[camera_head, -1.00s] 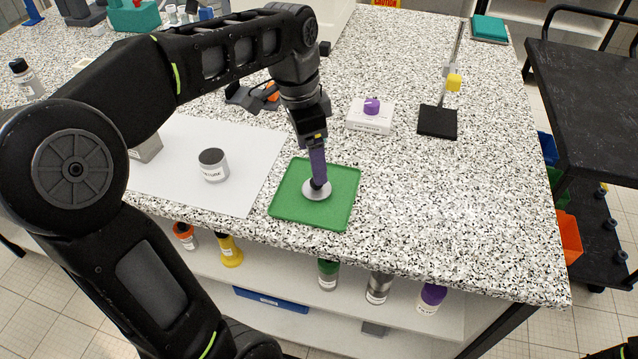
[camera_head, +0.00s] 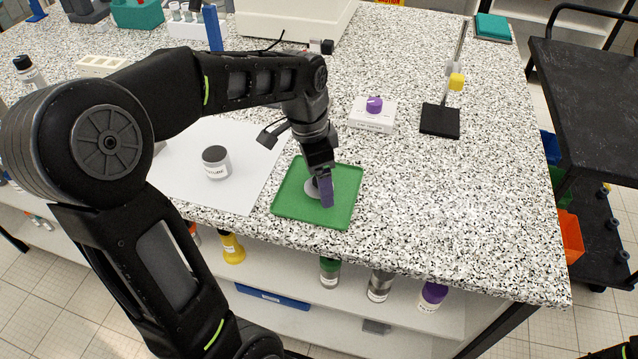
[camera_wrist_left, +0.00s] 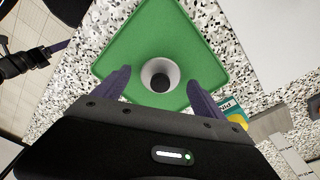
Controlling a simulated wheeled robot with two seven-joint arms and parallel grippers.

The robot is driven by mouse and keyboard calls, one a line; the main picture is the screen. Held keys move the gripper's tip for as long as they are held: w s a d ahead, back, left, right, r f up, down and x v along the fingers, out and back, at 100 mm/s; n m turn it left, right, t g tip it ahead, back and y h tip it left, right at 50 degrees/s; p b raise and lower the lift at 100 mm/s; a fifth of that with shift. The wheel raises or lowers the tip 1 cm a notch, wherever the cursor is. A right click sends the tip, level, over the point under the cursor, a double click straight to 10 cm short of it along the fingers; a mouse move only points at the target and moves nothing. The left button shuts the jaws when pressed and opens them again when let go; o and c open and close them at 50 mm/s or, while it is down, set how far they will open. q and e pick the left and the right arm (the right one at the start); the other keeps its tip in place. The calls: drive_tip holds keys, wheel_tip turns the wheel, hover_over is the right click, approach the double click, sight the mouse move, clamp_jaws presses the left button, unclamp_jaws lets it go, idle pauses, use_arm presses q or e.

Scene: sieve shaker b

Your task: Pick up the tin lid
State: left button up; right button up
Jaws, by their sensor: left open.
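The tin lid (camera_head: 312,191) is a pale grey disc lying on the green tray (camera_head: 347,193), partly hidden by my left gripper in the head view. In the left wrist view the lid (camera_wrist_left: 149,69) shows a dark round knob at its middle. My left gripper (camera_head: 322,192) is over the tray, pointing down at the lid. Its two purple fingers are apart on either side of the knob in the wrist view (camera_wrist_left: 157,80), with visible gaps between them and the knob. I cannot tell the exact height of the fingertips.
A grey-lidded jar (camera_head: 216,163) stands on a white sheet (camera_head: 248,180) left of the tray. A white box (camera_head: 372,117) with a purple knob and a black-based stand (camera_head: 440,121) are behind. The counter right of the tray is clear.

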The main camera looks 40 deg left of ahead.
use_arm(q)
drive_tip(key=shift+f, duration=0.2)
drive_tip(key=shift+c, duration=0.2)
drive_tip(key=c, duration=1.4)
